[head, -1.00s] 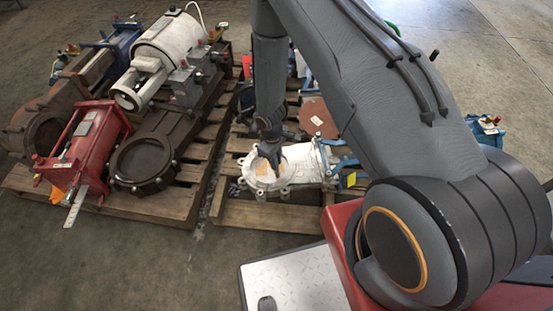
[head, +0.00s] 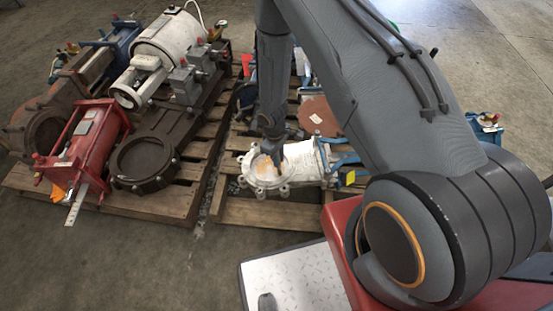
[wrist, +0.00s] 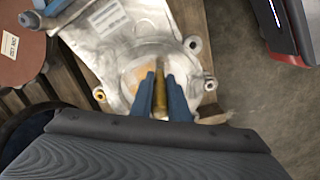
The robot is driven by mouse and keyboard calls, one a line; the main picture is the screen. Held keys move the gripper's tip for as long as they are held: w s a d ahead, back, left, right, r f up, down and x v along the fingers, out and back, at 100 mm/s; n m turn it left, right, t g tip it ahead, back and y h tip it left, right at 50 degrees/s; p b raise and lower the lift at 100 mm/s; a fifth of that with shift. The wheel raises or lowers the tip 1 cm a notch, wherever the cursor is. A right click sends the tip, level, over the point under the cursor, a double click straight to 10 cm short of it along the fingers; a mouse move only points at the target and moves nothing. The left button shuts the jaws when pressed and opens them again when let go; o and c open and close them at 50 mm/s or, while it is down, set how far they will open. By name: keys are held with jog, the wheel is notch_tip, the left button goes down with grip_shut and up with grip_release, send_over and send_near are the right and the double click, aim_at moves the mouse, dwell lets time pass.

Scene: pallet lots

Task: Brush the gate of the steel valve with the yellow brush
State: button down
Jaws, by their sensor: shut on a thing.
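The steel valve (head: 303,163) is a pale, whitish casting lying flat on the right pallet. Its round gate (head: 262,170) sits inside a flange with bolt lugs and has orange-brown stains. In the wrist view the valve (wrist: 128,33) fills the upper middle, with a white label on its body. My gripper (head: 272,158) is low over the gate. Its blue-grey fingers (wrist: 161,88) are shut on the yellow brush (wrist: 160,96), which points at the gate. The brush tip overlaps the gate in view; I cannot tell whether it touches.
A red valve (head: 92,140) and a white motor (head: 165,48) crowd the left pallet (head: 165,205). A reddish-brown disc (head: 318,113) with a tag lies behind the steel valve on the right pallet (head: 265,214). Bare floor is in front of the pallets.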

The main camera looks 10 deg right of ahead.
jog(key=shift+d, duration=0.4)
jog(key=shift+a+f, duration=0.15)
jog(key=shift+a, duration=0.75)
jog(key=shift+a+f, duration=0.1)
jog(key=shift+a, duration=0.8)
dwell(0.6)
notch_tip(320, 180, up, 6)
jog(key=p, duration=0.3)
jog(key=shift+w+a, duration=0.15)
jog(key=shift+a, duration=0.1)
jog(key=shift+r, duration=0.1)
dwell(0.3)
notch_tip(320, 180, up, 3)
jog(key=shift+a+f+p, duration=0.1)
jog(key=shift+p, duration=0.9)
